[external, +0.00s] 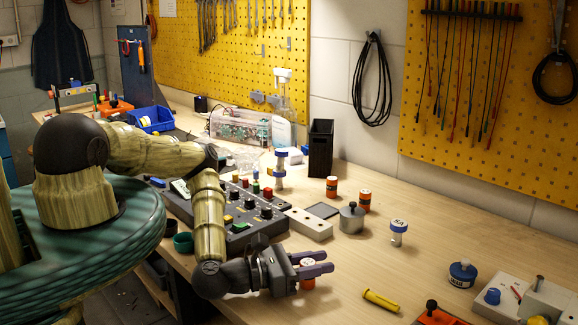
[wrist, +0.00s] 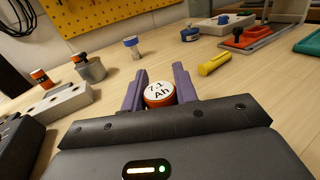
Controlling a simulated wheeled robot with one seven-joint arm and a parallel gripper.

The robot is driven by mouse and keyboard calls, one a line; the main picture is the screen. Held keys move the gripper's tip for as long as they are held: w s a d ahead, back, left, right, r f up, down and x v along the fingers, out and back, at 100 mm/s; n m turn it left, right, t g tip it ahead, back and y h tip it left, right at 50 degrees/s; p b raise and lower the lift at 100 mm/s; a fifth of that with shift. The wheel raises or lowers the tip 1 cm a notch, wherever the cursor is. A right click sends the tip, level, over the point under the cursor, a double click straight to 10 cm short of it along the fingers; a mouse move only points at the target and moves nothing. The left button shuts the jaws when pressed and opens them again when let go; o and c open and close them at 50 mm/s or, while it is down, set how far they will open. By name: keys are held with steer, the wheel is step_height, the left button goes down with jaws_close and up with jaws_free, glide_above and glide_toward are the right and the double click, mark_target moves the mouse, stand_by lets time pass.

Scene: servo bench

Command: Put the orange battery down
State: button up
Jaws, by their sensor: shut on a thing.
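My gripper (external: 320,268) is low over the front part of the bench, its purple fingers pointing right. It is shut on an orange battery (external: 307,283) with a white top. In the wrist view the battery (wrist: 159,94) stands upright between the two fingers (wrist: 158,88), and its top reads "7.1 Ah". I cannot tell whether its base touches the bench. Two similar orange batteries, one (external: 332,187) and another (external: 364,201), stand farther back near the wall.
A yellow cylinder (external: 381,300) lies to the right of my gripper. The control box (external: 240,215) is left. Bare wood (external: 345,265) lies between.

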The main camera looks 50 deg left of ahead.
mark_target(301, 264)
steer(key=o, duration=1.1)
steer(key=shift+f, duration=0.1)
steer(key=shift+c, duration=0.2)
steer(key=shift+r, duration=0.2)
steer(key=shift+s+a+f, duration=0.15)
steer(key=shift+s+f, duration=0.05)
steer(key=shift+s, duration=0.05)
steer(key=shift+b+v, duration=0.55)
steer(key=shift+v, duration=0.7)
step_height(301, 264, up, 6)
steer(key=shift+p, duration=1)
steer(key=shift+r+p, duration=0.65)
steer(key=shift+p, duration=0.05)
